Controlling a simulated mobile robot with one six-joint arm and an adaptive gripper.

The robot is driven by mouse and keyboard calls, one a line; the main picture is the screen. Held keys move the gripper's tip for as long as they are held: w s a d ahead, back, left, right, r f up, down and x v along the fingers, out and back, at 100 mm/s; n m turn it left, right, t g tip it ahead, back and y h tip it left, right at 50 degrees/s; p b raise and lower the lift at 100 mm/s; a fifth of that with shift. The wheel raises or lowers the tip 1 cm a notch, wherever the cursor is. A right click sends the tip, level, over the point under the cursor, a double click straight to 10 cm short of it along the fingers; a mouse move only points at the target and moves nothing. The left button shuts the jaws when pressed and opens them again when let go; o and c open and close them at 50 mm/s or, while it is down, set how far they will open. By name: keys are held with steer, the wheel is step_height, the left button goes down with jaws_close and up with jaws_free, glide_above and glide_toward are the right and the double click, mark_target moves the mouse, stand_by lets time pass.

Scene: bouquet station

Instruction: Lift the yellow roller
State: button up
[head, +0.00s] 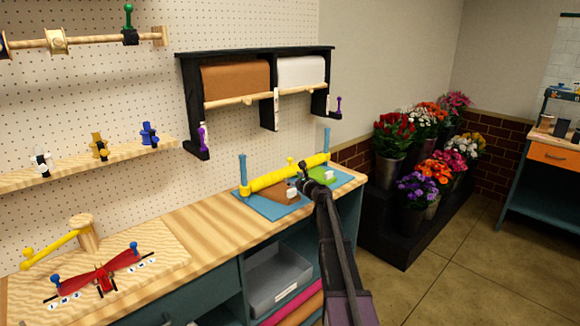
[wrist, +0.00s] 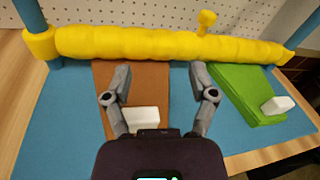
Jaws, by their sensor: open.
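The yellow roller (head: 275,177) lies level between two blue posts (head: 243,174) at the right end of the bench. It has a small yellow knob on top. In the wrist view the roller (wrist: 150,42) spans the top of the picture, beyond my fingertips. My gripper (wrist: 159,80) is open and empty, over a blue mat (wrist: 60,125) and just in front of the roller. No contact with the roller shows. In the head view my gripper (head: 305,180) is small and partly hidden by my arm.
A brown sheet (wrist: 120,82) with a white block (wrist: 140,119) and a green piece (wrist: 240,97) with another white block (wrist: 278,105) lie on the mat. A black paper-roll rack (head: 255,54) hangs above. A red pinwheel-like board piece (head: 101,276) sits at left. Flower buckets (head: 411,216) stand right.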

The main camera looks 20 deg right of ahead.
mark_target(292, 161)
steer(key=d+m, duration=0.1)
steer(key=d, duration=0.1)
steer(key=w+d+m+h, duration=0.1)
steer(key=d+m+t+h, duration=0.1)
steer(key=d+m, duration=0.1)
steer(key=shift+w+d+r, duration=0.25)
steer(key=shift+w+d, duration=0.05)
steer(key=shift+w, duration=0.15)
steer(key=w, duration=1.3)
steer(key=shift+w+a, duration=0.25)
jaws_close()
